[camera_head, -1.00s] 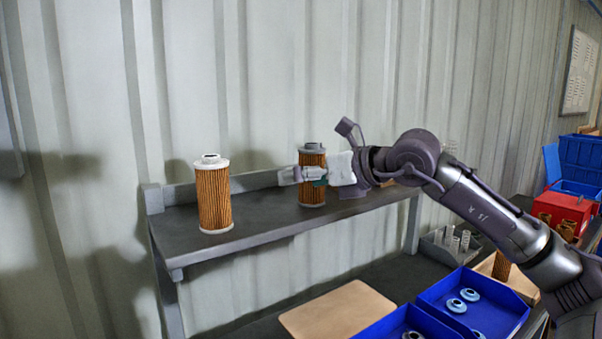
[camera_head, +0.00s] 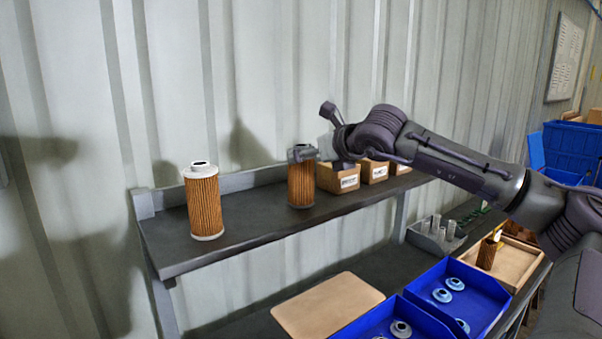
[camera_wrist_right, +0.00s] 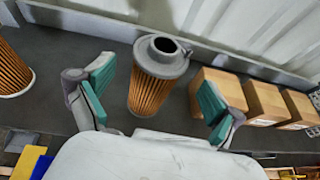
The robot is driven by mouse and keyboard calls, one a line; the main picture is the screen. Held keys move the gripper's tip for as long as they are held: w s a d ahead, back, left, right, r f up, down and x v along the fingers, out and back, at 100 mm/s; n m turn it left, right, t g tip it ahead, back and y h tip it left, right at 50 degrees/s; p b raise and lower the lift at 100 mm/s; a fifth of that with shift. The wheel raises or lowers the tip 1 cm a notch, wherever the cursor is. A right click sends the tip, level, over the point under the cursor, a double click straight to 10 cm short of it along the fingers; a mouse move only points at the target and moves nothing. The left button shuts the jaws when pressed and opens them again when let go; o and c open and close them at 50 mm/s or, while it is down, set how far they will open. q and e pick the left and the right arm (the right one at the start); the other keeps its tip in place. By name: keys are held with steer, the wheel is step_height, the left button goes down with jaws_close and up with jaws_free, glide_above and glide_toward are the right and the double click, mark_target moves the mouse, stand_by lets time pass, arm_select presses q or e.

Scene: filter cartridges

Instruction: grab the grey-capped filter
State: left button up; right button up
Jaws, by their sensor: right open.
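The grey-capped filter (camera_head: 301,183), with orange pleated sides, stands upright on the shelf. In the right wrist view the grey-capped filter (camera_wrist_right: 155,78) has a dark hole in its cap and appears between the spread fingers, with gaps on both sides. My right gripper (camera_wrist_right: 157,84) is open and empty. In the head view my right gripper (camera_head: 314,153) is beside the filter's cap, partly hidden and hard to make out. A white-capped filter (camera_head: 204,203) stands further left on the shelf, and its side shows in the right wrist view (camera_wrist_right: 10,72). My left gripper is not in view.
Several cardboard boxes (camera_head: 338,177) stand right of the grey-capped filter, close to the right finger. The shelf (camera_head: 250,222) is clear between the two filters. Below are a tan board (camera_head: 328,304), blue bins (camera_head: 470,283) with ring-shaped parts and a wooden tray (camera_head: 515,268).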

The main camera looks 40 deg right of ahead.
steer(key=p+x, duration=0.2)
steer(key=x, duration=0.1)
steer(key=shift+w+f+p, duration=0.15)
steer(key=shift+w+p, duration=0.2)
steer(key=shift+w, duration=0.05)
steer(key=shift+w+f, duration=0.25)
steer(key=shift+w, duration=0.3)
steer(key=c, duration=1.2)
